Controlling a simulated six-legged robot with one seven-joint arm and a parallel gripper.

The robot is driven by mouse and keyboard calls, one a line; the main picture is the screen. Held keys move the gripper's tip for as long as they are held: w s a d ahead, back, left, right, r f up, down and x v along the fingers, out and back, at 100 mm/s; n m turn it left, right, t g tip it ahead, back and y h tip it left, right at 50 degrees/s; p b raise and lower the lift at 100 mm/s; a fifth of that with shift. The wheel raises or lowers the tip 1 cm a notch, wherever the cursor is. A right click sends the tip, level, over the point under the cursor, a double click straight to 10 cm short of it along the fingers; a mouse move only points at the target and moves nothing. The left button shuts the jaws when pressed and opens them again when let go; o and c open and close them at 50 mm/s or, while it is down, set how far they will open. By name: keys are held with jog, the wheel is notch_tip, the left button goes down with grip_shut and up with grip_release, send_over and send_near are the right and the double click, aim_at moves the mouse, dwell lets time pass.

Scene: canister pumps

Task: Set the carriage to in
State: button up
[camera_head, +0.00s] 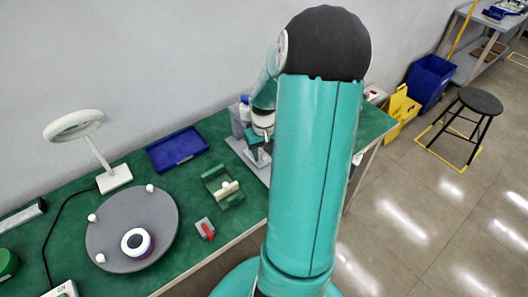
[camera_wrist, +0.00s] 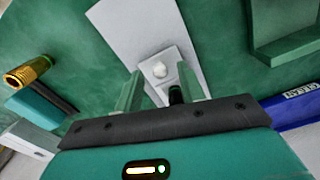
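A small black part (camera_wrist: 176,95) shows between the fingers. I cannot tell whether the fingers touch the block. In the head view the grey base (camera_head: 236,146) stands at the bench's back, partly hidden by my arm, and the carriage cannot be made out there.
A brass-ended fitting (camera_wrist: 28,72) lies left of the plate in the wrist view. A green bracket (camera_head: 222,187), a blue tray (camera_head: 177,149), a small red-handled switch (camera_head: 205,229), a grey round plate (camera_head: 110,225) and a ring lamp (camera_head: 75,125) are on the green bench.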

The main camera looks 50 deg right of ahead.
notch_tip(320, 180, up, 14)
jog(key=shift+f, duration=0.15)
dwell(0.3)
